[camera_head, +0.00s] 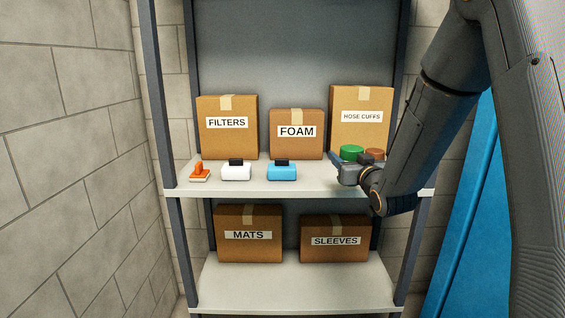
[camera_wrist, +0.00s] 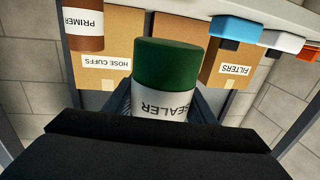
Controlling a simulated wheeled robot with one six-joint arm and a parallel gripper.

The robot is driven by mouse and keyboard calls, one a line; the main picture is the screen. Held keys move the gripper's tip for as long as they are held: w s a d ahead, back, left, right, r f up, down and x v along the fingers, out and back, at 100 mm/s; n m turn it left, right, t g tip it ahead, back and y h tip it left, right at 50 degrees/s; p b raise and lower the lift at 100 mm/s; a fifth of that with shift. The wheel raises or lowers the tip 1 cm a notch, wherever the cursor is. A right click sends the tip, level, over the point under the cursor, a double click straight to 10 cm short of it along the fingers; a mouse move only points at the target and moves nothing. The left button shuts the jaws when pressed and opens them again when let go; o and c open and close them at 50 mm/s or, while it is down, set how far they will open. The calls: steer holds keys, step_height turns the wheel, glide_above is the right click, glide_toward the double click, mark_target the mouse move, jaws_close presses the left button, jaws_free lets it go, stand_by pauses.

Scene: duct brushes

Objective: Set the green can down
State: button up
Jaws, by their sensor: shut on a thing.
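A brown can (camera_head: 375,153), labelled PRIMER in the wrist view (camera_wrist: 84,22), is close on the right. The HOSE CUFFS box (camera_head: 361,117) is behind. Blue (camera_head: 282,172), white (camera_head: 236,172) and orange (camera_head: 199,174) brushes lie left on the upper board (camera_head: 318,178), with bare board between.

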steer(key=s+f+h, duration=0.1)
steer(key=s+f, duration=0.3)
steer(key=f, duration=0.7)
steer(key=s+f+m+h, duration=0.1)
steer(key=s+f, duration=0.4)
steer(key=f, duration=0.6)
steer(key=s+f+m+h, duration=0.1)
steer(key=s+f, duration=0.4)
steer(key=f, duration=0.6)
steer(key=shift+d+f, duration=0.15)
steer(key=shift+d, duration=0.25)
